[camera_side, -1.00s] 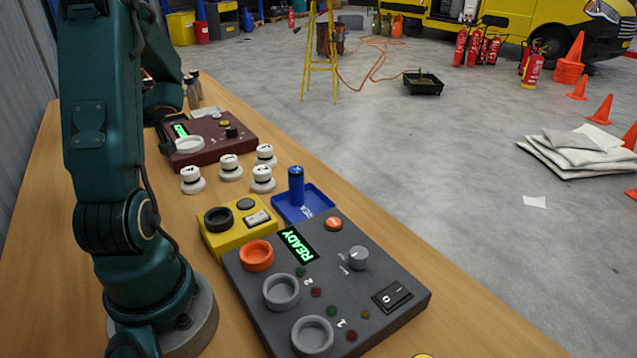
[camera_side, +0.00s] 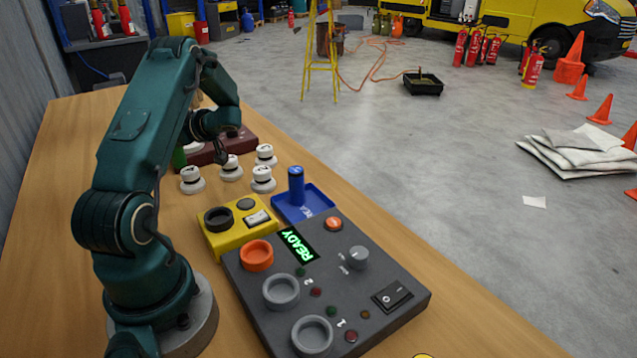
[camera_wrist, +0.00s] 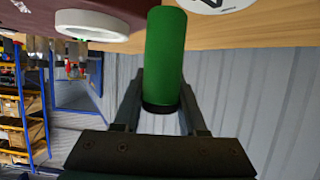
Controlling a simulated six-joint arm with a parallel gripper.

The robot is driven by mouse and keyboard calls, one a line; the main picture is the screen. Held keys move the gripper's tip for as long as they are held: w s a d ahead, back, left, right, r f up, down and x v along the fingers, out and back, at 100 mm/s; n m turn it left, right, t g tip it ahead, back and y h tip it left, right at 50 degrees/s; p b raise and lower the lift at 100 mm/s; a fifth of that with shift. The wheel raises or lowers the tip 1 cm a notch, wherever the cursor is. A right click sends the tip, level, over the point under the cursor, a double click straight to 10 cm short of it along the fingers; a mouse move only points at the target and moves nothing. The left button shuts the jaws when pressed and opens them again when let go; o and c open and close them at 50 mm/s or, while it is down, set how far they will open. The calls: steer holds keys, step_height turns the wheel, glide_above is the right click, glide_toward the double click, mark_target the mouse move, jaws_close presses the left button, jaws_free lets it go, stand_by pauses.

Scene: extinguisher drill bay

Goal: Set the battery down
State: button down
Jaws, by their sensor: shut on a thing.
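A green battery (camera_wrist: 165,55), a plain cylinder with a dark band at one end, is between the two fingers of my gripper (camera_wrist: 160,96) in the wrist view. The gripper is shut on it near the banded end. In the side view a sliver of the green battery (camera_side: 178,157) shows left of my wrist, beside the maroon box (camera_side: 237,146); my fingers are mostly hidden there. A pale ring (camera_wrist: 92,25) on the maroon box shows beside the battery in the wrist view. I cannot tell whether the battery touches anything below it.
Several white round-topped pieces (camera_side: 230,168) stand near my wrist. A blue battery (camera_side: 296,186) stands upright in a blue tray (camera_side: 325,203). A yellow box (camera_side: 226,238) and a grey panel reading READY (camera_side: 380,275) are nearer. The table's left part (camera_side: 70,190) is clear.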

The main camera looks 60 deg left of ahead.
steer(key=shift+f, duration=1.9)
steer(key=shift+f, duration=0.1)
steer(key=c, duration=0.8)
jaws_free()
steer(key=shift+o, duration=0.2)
